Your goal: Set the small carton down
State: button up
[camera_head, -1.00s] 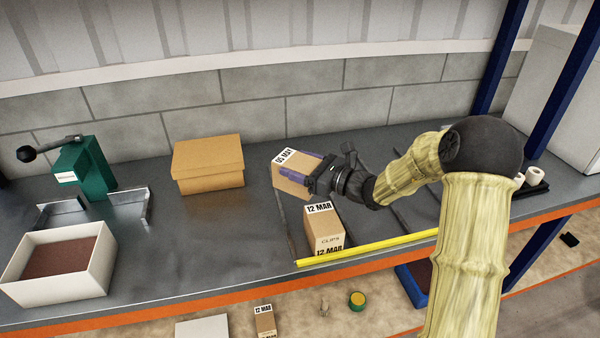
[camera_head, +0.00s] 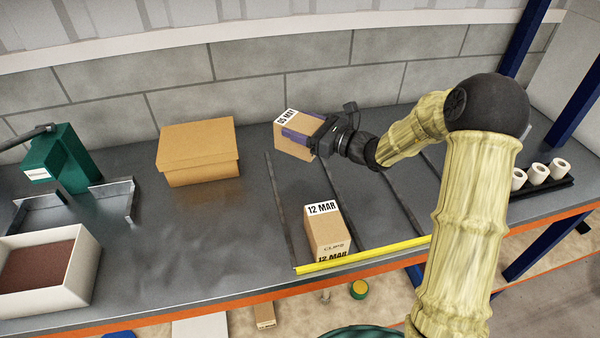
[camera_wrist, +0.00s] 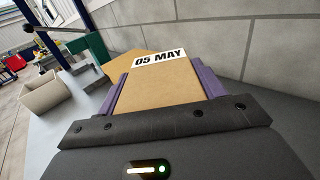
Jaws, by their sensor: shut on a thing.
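The small carton (camera_head: 293,140) is brown cardboard with a white date label. In the wrist view the carton (camera_wrist: 160,88) fills the space between the purple finger pads, and its label reads "05 MAY". My gripper (camera_head: 301,139) is shut on it near the back of the bench, by the block wall. Whether its underside touches the bench is hard to tell. A second carton (camera_head: 327,232), labelled "12 MAR" and "CLIPS", stands in front of it on the bench, behind the yellow strip (camera_head: 362,254).
Dark divider strips (camera_head: 279,190) mark lanes on the grey bench. A larger lidded box (camera_head: 199,155) stands left, with bare bench between. A green tool (camera_head: 58,158) and a white open bin (camera_head: 45,272) are further left. White rolls (camera_head: 537,173) stand right.

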notch_tip(320, 180, down, 6)
jog(key=shift+f, duration=0.1)
dwell(0.4)
jog(key=shift+f+p, duration=0.35)
jog(key=shift+f, duration=1.55)
jog(key=shift+f, duration=0.1)
jog(key=o, duration=1.3)
jog(key=b+v, duration=0.1)
jog(key=v, duration=1.1)
jog(key=shift+b, duration=0.3)
